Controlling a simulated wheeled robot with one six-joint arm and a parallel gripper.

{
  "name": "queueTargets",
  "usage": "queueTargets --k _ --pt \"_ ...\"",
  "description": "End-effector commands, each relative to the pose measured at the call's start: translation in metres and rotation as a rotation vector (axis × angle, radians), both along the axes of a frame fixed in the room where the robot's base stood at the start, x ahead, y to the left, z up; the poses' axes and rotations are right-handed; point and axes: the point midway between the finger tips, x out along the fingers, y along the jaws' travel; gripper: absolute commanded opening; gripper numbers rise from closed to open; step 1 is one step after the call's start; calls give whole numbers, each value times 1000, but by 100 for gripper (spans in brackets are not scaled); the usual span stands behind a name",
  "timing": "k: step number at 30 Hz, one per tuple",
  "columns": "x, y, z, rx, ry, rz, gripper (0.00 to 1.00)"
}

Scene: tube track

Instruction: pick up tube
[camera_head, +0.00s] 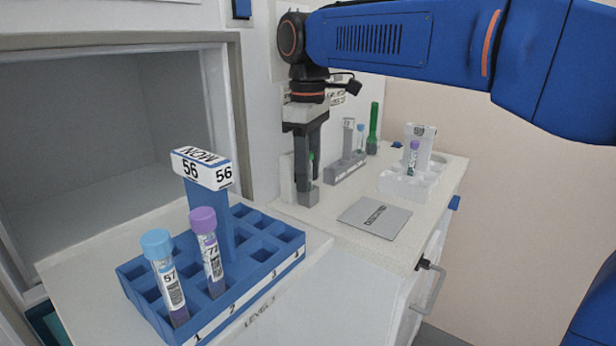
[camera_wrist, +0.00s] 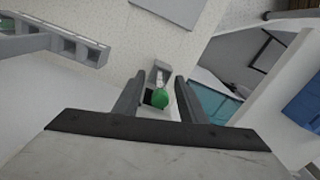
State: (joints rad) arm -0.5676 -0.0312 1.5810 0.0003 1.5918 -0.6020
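A green-capped tube stands in a small grey holder (camera_head: 308,197) on the white counter; its green cap (camera_head: 311,157) shows at my gripper's fingers. My gripper (camera_head: 304,185) points straight down over this holder. In the wrist view the round green cap (camera_wrist: 160,98) lies between the two dark fingers of my gripper (camera_wrist: 159,85), with gaps beside it, so the gripper looks open around the tube. The holder (camera_wrist: 160,72) shows just beyond the cap. Most of the tube body is hidden by the fingers and holder.
A blue rack (camera_head: 270,253) at the front holds a blue-capped tube (camera_head: 165,275) and a purple-capped tube (camera_head: 207,250). A flat grey plate (camera_head: 390,211) lies right of the holder.

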Motion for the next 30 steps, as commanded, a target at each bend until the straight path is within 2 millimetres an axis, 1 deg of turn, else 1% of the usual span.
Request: queueTargets --k 4,5,6,8,9,11,12,20,23,30 --pt "0 0 0 0 0 0 38" --pt "0 0 0 0 0 0 35" --pt "0 0 0 0 0 0 26" --pt "0 0 0 0 0 0 11" --pt "0 0 0 0 0 0 3" --pt "0 0 0 0 0 0 2" --pt "0 0 0 0 0 0 0" --pt "0 0 2 0 0 0 0" --pt "0 0 8 1 0 0 0" --pt "1 0 35 1 -2 0 0"
